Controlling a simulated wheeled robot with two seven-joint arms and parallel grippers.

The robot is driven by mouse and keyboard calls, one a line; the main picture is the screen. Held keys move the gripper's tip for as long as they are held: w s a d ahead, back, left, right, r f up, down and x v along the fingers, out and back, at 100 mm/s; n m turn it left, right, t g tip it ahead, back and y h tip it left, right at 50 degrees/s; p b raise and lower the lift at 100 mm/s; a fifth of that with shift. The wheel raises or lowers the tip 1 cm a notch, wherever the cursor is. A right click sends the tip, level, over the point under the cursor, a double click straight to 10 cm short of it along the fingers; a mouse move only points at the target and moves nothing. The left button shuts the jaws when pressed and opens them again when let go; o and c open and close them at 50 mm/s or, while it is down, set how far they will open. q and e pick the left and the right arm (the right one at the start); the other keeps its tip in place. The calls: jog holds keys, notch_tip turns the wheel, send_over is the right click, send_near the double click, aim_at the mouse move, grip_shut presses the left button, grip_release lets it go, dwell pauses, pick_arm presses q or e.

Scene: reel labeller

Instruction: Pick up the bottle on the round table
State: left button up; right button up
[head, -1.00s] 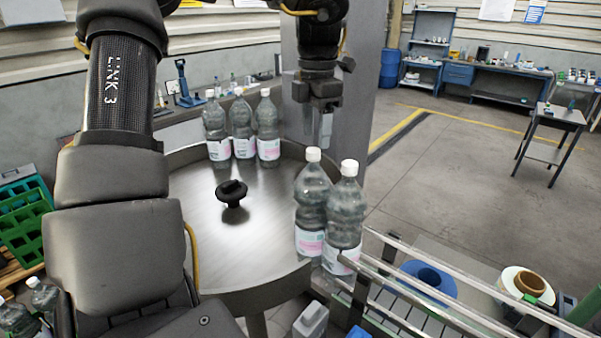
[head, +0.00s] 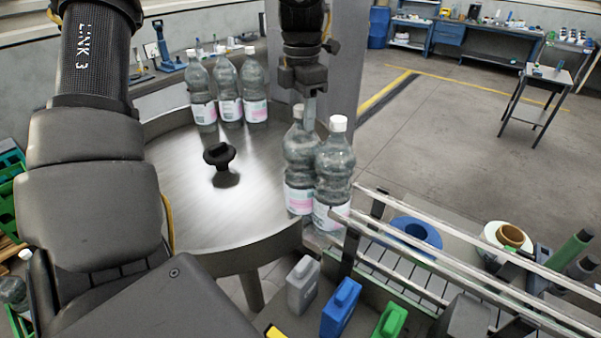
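The round table (head: 237,258) is a grey metal disc with a raised rim and a black knob (head: 219,157) at its middle. Three clear bottles with white caps and pink-white labels, one of them the middle bottle (head: 228,88), stand together at its back. Two more, the rear bottle (head: 298,160) and the front bottle (head: 333,178), stand upright side by side at its right edge by the conveyor.
A conveyor with metal guide rails (head: 440,262) runs off to the lower right. A blue reel (head: 415,233) and a white label roll (head: 508,238) lie beyond it. Grey, blue and green containers stand in front. A grey pillar rises behind my gripper.

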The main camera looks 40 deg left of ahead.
pick_arm(q)
grip_shut()
jog(key=shift+f, duration=0.1)
dwell(1.0)
